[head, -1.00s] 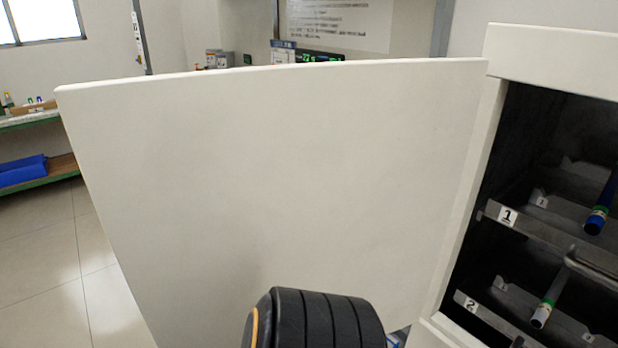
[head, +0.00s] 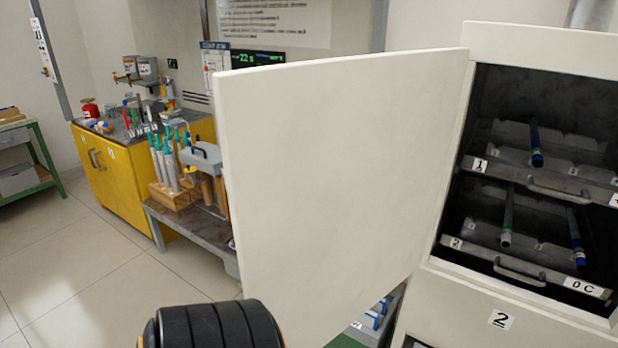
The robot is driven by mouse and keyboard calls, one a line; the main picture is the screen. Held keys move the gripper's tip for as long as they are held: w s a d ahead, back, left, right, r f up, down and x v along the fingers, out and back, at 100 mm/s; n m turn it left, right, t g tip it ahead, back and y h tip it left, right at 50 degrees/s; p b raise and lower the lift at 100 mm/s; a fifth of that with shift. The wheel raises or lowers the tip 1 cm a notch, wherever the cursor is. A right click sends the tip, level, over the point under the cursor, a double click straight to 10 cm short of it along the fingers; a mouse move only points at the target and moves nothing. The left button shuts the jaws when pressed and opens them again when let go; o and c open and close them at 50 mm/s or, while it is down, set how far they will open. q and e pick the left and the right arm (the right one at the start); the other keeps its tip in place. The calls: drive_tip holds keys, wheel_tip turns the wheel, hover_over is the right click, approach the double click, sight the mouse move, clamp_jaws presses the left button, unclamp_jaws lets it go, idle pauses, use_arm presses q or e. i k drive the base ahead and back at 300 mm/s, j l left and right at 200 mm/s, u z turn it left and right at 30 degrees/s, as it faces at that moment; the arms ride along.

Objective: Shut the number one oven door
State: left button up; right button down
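The white oven door (head: 335,185) stands wide open in the head view, hinged at the left side of the oven opening. The oven (head: 560,45) is white with a dark interior at the right. Inside are two metal racks, the upper (head: 510,178) labelled 1 and the lower (head: 480,255) labelled 2, with a few rods lying on them. A black ribbed part of my arm shows at the bottom, in front of the door's lower left. Neither gripper is in view. No number is visible on the open door.
A panel labelled 2 (head: 455,300) lies below the opening. Left of the door are a bench (head: 190,228) with a rack of teal-topped tools (head: 172,170) and a yellow cabinet (head: 118,180). The tiled floor (head: 105,275) at the left is clear.

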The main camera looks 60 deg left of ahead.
sight(333, 168)
drive_tip(key=k+j, duration=0.1)
drive_tip(key=j, duration=0.3)
drive_tip(key=k+j, duration=0.15)
drive_tip(key=j, duration=0.25)
drive_tip(key=k+j, duration=0.1)
drive_tip(key=j, duration=0.6)
drive_tip(key=i+j, duration=0.15)
drive_tip(key=j, duration=0.6)
drive_tip(key=i+u, duration=0.05)
